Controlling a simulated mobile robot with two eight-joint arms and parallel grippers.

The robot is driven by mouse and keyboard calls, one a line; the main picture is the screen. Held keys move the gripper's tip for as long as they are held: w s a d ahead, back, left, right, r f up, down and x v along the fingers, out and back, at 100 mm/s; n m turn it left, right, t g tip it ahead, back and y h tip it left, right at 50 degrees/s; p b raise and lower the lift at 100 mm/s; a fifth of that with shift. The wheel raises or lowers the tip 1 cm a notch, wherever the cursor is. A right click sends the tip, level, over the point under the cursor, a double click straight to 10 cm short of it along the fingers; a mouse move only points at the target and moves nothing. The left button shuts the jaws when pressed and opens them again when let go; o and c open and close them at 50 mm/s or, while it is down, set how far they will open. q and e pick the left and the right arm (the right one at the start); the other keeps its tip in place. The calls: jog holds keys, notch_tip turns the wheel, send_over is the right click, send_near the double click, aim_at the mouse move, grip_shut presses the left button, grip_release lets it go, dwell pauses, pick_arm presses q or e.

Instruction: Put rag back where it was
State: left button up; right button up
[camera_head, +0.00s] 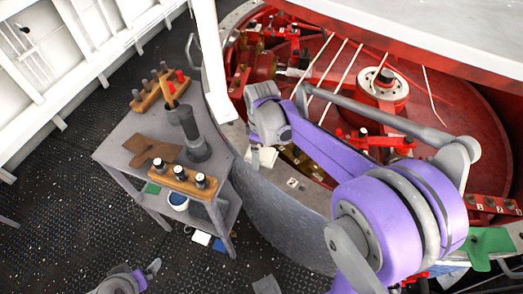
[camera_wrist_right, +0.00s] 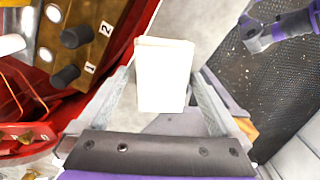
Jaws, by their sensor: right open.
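A white, folded, rag-like piece (camera_head: 262,157) lies on the grey rim of the round red pit, just below my right gripper (camera_head: 268,142). In the right wrist view the white piece (camera_wrist_right: 165,85) shows between the two spread fingers of my right gripper (camera_wrist_right: 165,78), with gaps on both sides. The right gripper is open and does not hold it. A brown, flat, cloth-like piece (camera_head: 158,154) lies on the grey side table (camera_head: 112,152). My left gripper (camera_head: 150,270) is low at the left, away from both; its jaws are too small to read.
The table carries a dark upright tool (camera_head: 194,138) and wooden blocks with knobs (camera_head: 182,180). Inside the red pit (camera_head: 330,75) are valves and rods. A green piece (camera_head: 488,246) lies at the right. Dark riveted deck (camera_head: 60,215) is open at the left.

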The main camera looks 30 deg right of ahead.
aim_at(262, 152)
notch_tip(262, 152, up, 11)
jog(key=s+a+f+m+t, duration=0.2)
jog(key=s+a+f+m, duration=0.1)
jog(key=s, duration=0.5)
jog(key=s+a+f+m+t, duration=0.3)
jog(key=s+f+m, duration=0.2)
jog(key=s, duration=0.3)
jog(key=shift+a+f+p, duration=0.4)
jog(key=shift+f+p, duration=0.05)
jog(key=shift+f, duration=0.2)
